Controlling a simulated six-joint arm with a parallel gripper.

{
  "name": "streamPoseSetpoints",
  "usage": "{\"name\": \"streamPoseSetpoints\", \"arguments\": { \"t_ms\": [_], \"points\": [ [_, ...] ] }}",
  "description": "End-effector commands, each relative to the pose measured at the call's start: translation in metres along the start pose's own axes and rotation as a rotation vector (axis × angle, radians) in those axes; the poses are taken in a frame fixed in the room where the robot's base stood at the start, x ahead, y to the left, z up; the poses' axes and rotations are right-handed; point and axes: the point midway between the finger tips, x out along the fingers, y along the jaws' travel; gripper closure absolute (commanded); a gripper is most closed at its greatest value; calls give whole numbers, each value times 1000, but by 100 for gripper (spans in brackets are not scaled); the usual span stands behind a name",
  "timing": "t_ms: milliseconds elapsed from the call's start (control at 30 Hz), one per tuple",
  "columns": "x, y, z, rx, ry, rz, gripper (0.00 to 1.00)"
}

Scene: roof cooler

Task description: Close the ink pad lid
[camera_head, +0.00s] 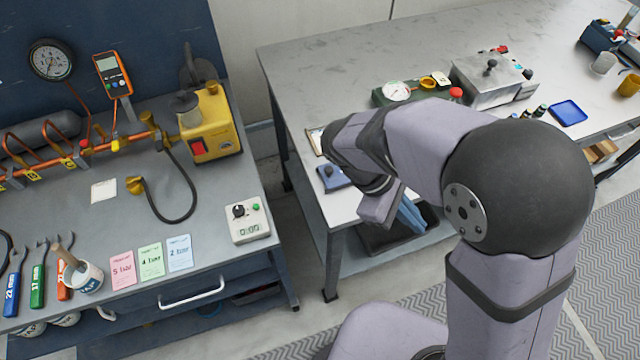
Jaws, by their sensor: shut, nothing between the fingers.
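A small dark blue case (334,177), which looks like the ink pad, lies near the left edge of the right-hand grey table. My arm covers its right side, so I cannot tell how its lid stands. My gripper (373,212) hangs to the right of and in front of the case, in front of the table's front edge in the picture. Its fingers look shut and empty. I see no contact between it and the case, but the wrist hides part of the gap.
A clipboard-like board (316,141) lies behind the case, partly covered by my wrist. A green gauge unit (397,92), a metal box (487,75) and a blue tray (568,112) stand farther right. The table's back left is clear. The left bench (210,255) is separate.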

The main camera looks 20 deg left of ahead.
Motion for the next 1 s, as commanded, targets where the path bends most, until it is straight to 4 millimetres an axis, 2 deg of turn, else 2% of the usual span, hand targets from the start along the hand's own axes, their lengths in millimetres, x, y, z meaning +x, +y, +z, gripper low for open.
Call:
{"name": "streamPoseSetpoints", "arguments": {
  "t_ms": [33, 167, 267, 400, 500, 600, 733, 833, 1000],
  "points": [
    [-5, -1, -23, -104, -40, 75, 100],
    [-34, -1, -67, -332, -151, 274, 100],
    [-61, -10, -103, -483, -241, 436, 100],
    [-101, -37, -151, -645, -355, 661, 100],
    [-126, -61, -177, -720, -422, 801, 100],
    [-145, -84, -194, -767, -473, 907, 100],
    [-160, -103, -206, -796, -511, 992, 100],
    [-165, -110, -209, -804, -525, 1021, 100],
    [-167, -110, -210, -806, -528, 1027, 100]
  ]
}}
